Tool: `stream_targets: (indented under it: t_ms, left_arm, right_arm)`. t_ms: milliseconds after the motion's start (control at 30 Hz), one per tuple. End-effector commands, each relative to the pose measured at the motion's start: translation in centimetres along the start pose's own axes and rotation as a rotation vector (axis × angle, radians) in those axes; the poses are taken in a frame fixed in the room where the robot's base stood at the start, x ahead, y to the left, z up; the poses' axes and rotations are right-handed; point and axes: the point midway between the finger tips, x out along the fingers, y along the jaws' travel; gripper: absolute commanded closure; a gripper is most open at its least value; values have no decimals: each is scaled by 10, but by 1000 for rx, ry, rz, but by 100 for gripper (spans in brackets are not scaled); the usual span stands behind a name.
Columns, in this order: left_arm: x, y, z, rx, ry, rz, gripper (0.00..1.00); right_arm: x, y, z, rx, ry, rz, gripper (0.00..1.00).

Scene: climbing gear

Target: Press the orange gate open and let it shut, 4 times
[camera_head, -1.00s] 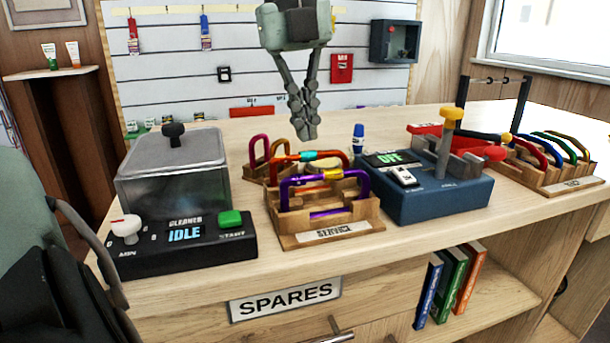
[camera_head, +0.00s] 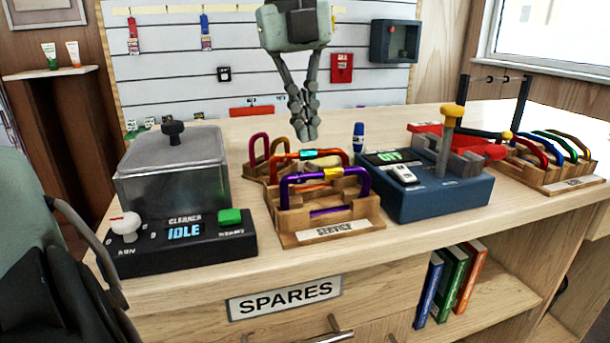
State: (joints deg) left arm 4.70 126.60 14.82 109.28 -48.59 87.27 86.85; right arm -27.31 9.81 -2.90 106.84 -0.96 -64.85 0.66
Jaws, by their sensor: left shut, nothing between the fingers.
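My left gripper (camera_head: 303,133) hangs from the top centre with its fingers pointing down. Its fingers are shut with nothing between them. The tips are just above and in front of, or over, the orange carabiner (camera_head: 343,153) in the wooden service rack (camera_head: 292,239); I cannot tell whether they touch it. The orange carabiner carries a teal sleeve (camera_head: 309,154) on its upper side. A purple carabiner (camera_head: 289,183) with a yellow sleeve stands in front of it and hides its lower part. I cannot make out clearly how its gate stands. My right gripper is out of view.
A cleaner tank (camera_head: 172,179) reading IDLE stands left of the rack. A blue tester (camera_head: 443,197) with a yellow-topped lever stands close on the right. A blue bottle (camera_head: 358,138) is behind. Another carabiner rack (camera_head: 553,180) is far right.

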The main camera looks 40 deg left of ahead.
Motion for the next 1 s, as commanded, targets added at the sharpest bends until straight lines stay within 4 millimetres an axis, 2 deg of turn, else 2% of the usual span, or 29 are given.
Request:
stream_targets:
  t_ms: [833, 1000]
  left_arm:
    - [28, 4, 0, 0, 1, 2, 100]
    - [23, 3, 0, 0, 1, 3, 100]
  right_arm:
    - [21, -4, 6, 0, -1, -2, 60]
    - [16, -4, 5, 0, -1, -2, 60]
